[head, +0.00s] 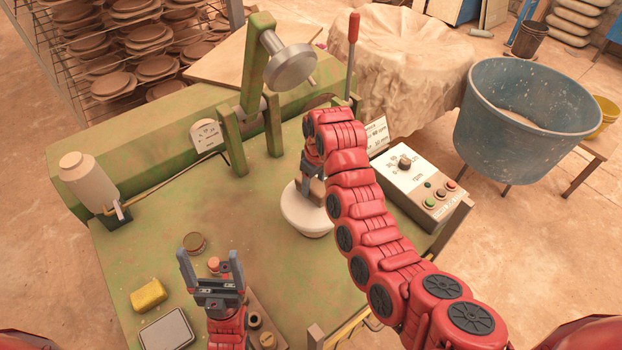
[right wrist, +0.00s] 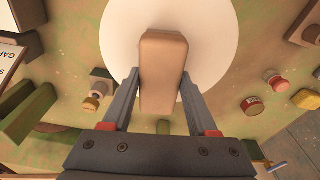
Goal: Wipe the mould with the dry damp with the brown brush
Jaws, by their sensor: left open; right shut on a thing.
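The white round mould (head: 305,212) sits on the green machine table, partly hidden behind my right arm in the head view. It also shows as a pale disc in the right wrist view (right wrist: 210,45). My right gripper (head: 314,178) is over the mould. In the right wrist view its fingers (right wrist: 160,95) are shut on a brown block-shaped thing (right wrist: 163,65), likely the brown brush, which is over the mould. I cannot tell whether it touches the mould. My left gripper (head: 211,270) is open and empty over the front left of the table.
A yellow sponge (head: 148,295), a grey-topped tray (head: 167,331) and a small round tin (head: 195,243) are near my left gripper. A white bottle (head: 88,180) stands at the left. A control box (head: 415,185) is right of the mould. A lever arm with a metal disc (head: 288,66) rises behind it.

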